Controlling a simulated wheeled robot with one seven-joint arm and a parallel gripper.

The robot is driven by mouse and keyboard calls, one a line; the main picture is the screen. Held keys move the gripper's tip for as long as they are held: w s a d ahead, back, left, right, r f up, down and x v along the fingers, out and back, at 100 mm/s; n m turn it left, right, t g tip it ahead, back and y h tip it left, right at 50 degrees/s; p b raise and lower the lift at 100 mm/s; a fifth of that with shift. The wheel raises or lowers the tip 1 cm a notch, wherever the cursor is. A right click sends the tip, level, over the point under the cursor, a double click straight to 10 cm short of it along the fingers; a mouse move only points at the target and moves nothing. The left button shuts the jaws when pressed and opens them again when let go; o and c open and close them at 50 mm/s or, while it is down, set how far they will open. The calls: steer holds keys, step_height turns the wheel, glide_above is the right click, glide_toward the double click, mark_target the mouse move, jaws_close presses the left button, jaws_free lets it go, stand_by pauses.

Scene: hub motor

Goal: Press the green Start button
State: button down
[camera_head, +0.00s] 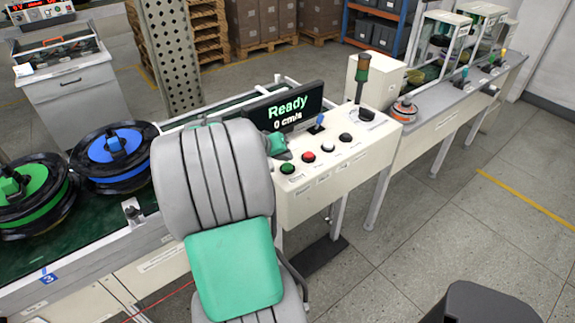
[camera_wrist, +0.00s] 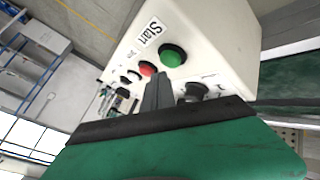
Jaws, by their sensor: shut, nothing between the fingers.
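The green Start button (camera_head: 287,168) is the nearest left one in the row on the cream control box (camera_head: 325,190). In the wrist view the round green button (camera_wrist: 172,55) shows whole, beside a label reading "Start" (camera_wrist: 152,31). My gripper (camera_wrist: 159,80) is shut and empty. Its dark fingertips appear just below the green button in the wrist view; I cannot tell the exact gap, and no contact is visible. In the head view my grey arm hides much of the gripper, which shows as a green part (camera_head: 277,145) behind the button row.
A red button (camera_head: 309,157) sits next to the green one, with white and black buttons farther right. A blue-topped lever (camera_head: 318,121) and a display (camera_head: 285,106) reading "Ready 0 cm/s" stand behind. A signal lamp (camera_head: 362,70) rises at right. Wheels (camera_head: 115,160) lie on the conveyor at left.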

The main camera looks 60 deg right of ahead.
mark_target(285, 167)
stand_by(0.8)
steer(key=shift+f+b, duration=0.35)
steer(key=shift+f, duration=0.05)
steer(key=shift+f+b, duration=0.45)
steer(key=shift+f, duration=0.2)
stand_by(0.5)
steer(key=shift+r, duration=0.15)
steer(key=shift+r+p, duration=0.7)
steer(key=shift+r, duration=0.2)
steer(key=shift+r+p, duration=1.7)
steer(key=shift+r, duration=0.8)
